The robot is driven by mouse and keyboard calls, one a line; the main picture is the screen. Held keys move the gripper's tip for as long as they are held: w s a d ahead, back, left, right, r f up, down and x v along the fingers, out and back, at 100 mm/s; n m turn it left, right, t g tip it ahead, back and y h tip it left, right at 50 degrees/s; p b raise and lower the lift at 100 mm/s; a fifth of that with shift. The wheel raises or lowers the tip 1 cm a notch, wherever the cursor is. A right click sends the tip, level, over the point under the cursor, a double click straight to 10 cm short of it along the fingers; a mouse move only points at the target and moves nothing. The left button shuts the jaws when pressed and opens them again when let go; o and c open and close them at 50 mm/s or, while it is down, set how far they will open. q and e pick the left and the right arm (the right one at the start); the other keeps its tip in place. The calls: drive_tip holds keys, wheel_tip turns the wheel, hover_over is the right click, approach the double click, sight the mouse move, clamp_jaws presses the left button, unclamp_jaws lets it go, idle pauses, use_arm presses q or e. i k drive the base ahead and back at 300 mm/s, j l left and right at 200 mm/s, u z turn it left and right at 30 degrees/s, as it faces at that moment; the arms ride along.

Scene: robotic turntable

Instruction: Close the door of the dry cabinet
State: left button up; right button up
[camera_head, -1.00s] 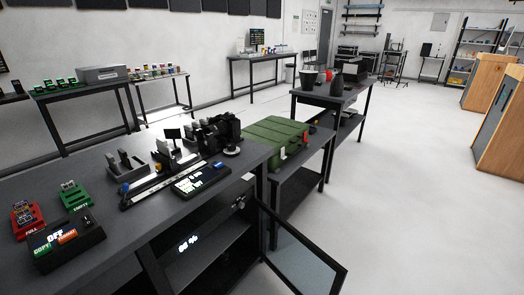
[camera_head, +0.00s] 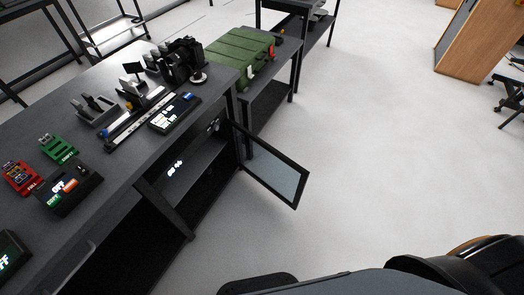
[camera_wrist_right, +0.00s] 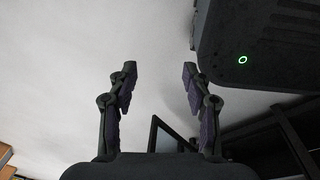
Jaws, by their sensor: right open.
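The dry cabinet (camera_head: 190,165) is built in under the dark workbench, with a small lit display on its inside. Its glass-panelled door (camera_head: 272,172) with a black frame stands wide open, swung out to the right over the floor. In the right wrist view a dark frame with a glass-like panel (camera_wrist_right: 172,138) shows low, beyond the fingers; I cannot tell for sure that it is the door. My right gripper (camera_wrist_right: 158,85) is open, with nothing between its fingers. Neither gripper shows in the head view.
A turntable rig and camera (camera_head: 182,62), a control pad (camera_head: 175,112) and card trays (camera_head: 60,149) sit on the workbench (camera_head: 30,115). A green case (camera_head: 240,52) lies on the table beyond. White floor right of the door is clear. Parts of my body show at the bottom right.

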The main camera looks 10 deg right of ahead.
sight(305, 172)
drive_tip(key=i+l+u, duration=0.3)
drive_tip(key=l, duration=0.25)
drive_tip(key=l+u, duration=0.35)
drive_tip(key=l, duration=0.2)
drive_tip(key=i+l+u, duration=0.15)
drive_tip(key=l+u, duration=0.15)
drive_tip(key=l, duration=0.35)
drive_tip(key=l+u, duration=0.3)
drive_tip(key=l, duration=0.35)
drive_tip(key=l+u, duration=0.3)
drive_tip(key=l, duration=0.3)
drive_tip(key=k+l+u, duration=0.2)
drive_tip(key=l+u, duration=0.15)
drive_tip(key=l, duration=0.25)
drive_tip(key=k+l+u, duration=0.3)
drive_tip(key=l, duration=0.3)
drive_tip(key=i+l, duration=0.05)
drive_tip(key=i, duration=0.05)
